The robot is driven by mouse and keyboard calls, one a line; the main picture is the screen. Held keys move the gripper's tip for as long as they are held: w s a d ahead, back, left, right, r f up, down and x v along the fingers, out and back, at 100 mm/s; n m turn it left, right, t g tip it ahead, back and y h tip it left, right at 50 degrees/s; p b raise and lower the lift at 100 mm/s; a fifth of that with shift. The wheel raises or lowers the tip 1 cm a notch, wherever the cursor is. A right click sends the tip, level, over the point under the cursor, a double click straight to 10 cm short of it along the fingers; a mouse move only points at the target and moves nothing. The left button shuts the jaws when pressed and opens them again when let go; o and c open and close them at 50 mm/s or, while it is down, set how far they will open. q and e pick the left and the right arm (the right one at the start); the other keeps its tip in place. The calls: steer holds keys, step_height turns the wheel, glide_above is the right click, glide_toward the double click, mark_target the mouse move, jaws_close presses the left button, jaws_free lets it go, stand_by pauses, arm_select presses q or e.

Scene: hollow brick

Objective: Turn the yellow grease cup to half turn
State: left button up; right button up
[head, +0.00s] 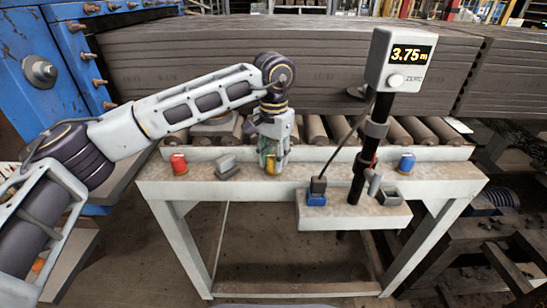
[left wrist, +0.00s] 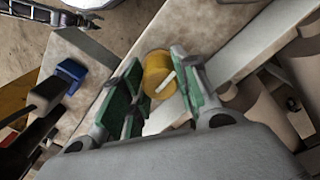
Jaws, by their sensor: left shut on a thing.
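The yellow grease cup (head: 270,168) stands on the pale bench near its front edge, left of the middle. My left gripper (head: 271,158) comes down over it from above, and its green-padded fingers hide part of the cup. In the left wrist view the round yellow cap (left wrist: 154,68) sits between the two fingers (left wrist: 157,62), with a pale pointer mark on its top. The fingers are shut on the cup. My right gripper is in neither view.
A red cup (head: 179,164) and a grey block (head: 227,166) stand left on the bench (head: 240,187). A blue cup (head: 407,162) stands right. A black post carries a display (head: 402,62) reading 3.75 m. Rollers (head: 316,129) lie behind.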

mark_target(274, 155)
arm_select(q)
steer(key=shift+w+r, duration=0.1)
steer(key=o, duration=1)
steer(key=shift+c, duration=0.2)
steer(key=shift+o, duration=0.4)
steer(key=shift+r, duration=0.35)
step_height(274, 155, up, 11)
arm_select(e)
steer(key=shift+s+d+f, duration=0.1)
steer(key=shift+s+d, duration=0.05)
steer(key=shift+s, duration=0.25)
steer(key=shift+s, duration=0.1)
